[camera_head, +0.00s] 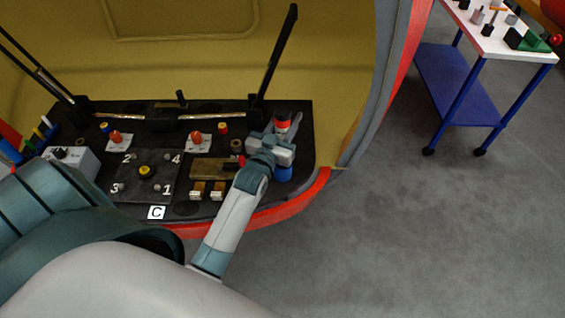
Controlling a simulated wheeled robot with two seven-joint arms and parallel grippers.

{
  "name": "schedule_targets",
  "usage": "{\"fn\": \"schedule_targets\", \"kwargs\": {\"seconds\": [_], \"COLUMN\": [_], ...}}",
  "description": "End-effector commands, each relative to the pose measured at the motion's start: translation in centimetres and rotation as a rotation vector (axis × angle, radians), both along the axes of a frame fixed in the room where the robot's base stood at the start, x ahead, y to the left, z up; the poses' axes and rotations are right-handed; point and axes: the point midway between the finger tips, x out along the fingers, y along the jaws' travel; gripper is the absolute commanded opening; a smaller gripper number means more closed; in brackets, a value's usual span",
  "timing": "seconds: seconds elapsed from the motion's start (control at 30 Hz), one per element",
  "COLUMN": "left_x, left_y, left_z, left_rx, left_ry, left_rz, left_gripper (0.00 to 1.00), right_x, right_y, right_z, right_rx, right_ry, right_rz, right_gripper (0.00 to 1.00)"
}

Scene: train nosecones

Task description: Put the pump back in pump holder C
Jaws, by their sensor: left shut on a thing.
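My left gripper (281,147) is at the right end of the dark console (305,130). It is shut on what looks like the pump (283,121), with a dark top and a red band above the fingers. A blue part (283,174) shows below the gripper and may be the pump's lower end. The gripper hides its middle. The pump looks roughly upright; I cannot tell whether it touches the console. A white label C (157,212) is at the console's front edge, below a numbered panel (130,190). Which spot is pump holder C is not clear. My right gripper is not in view.
The console carries red knobs on white plates (116,143), a brown block (208,169), small brass-coloured pieces (207,190) and a grey box (70,158). A tall black lever (279,55) rises behind my gripper. A tool cart (480,45) stands far right; the floor between is clear.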

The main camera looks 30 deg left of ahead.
Motion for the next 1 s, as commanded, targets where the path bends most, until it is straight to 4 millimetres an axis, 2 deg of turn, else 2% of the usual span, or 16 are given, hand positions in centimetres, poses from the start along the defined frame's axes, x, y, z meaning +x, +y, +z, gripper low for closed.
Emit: {"fn": "schedule_targets", "kwargs": {"seconds": [0.17,0.4,0.57,1.0], "left_x": [0.0,0.0,0.0,0.0], "left_y": [0.0,0.0,0.0,0.0], "left_z": [-0.5,-3.9,-5.5,-6.1], "left_rx": [0.0,0.0,0.0,0.0], "left_ry": [-0.001,0.002,-0.001,-0.002], "left_rz": [0.0,0.0,0.0,0.0], "left_gripper": [0.05,0.05,0.05,0.05], "right_x": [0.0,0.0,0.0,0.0], "right_y": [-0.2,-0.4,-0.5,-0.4], "right_z": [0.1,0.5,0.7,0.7], "right_rx": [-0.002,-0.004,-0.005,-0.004], "right_ry": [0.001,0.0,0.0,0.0], "right_rz": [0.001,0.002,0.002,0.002], "right_gripper": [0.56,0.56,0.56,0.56]}}
